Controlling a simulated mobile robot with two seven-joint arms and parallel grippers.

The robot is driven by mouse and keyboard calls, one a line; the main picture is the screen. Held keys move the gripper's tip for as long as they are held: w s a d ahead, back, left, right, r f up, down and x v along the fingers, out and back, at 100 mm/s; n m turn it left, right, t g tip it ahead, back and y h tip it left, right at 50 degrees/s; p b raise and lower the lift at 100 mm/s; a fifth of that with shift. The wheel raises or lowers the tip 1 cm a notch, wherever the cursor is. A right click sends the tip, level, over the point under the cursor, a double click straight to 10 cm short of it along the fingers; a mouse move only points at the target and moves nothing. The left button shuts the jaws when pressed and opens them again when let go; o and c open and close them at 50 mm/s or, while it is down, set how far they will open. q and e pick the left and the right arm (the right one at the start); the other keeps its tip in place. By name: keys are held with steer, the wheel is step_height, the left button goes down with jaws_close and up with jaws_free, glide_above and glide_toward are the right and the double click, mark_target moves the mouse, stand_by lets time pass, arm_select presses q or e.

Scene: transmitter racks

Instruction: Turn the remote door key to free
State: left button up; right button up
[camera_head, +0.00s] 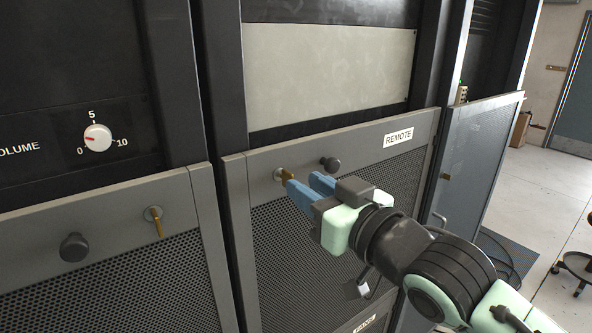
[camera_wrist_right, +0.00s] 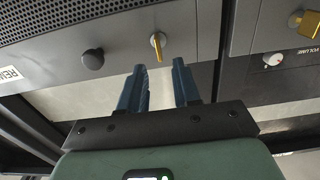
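The remote door key (camera_head: 288,175) is a brass key in a round lock on the grey door panel under the REMOTE label (camera_head: 398,137). In the right wrist view the key (camera_wrist_right: 158,46) stands close to vertical, slightly tilted. My right gripper (camera_head: 308,184) has blue fingers and is open, its tips close to the key. In the right wrist view the gripper (camera_wrist_right: 159,68) has a clear gap between its fingers, with the key just beyond the tips. I cannot tell whether a finger touches it. My left gripper is not in view.
A black knob (camera_head: 330,163) sits beside the key, close to the fingers. On the left door are another brass key (camera_head: 156,221) and a black knob (camera_head: 74,247). Above it is a white volume dial (camera_head: 97,138). Open floor (camera_head: 545,190) lies at the right.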

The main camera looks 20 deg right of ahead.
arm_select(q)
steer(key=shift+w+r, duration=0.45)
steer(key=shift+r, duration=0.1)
arm_select(e)
steer(key=x, duration=0.4)
steer(key=shift+s, duration=0.1)
jaws_close()
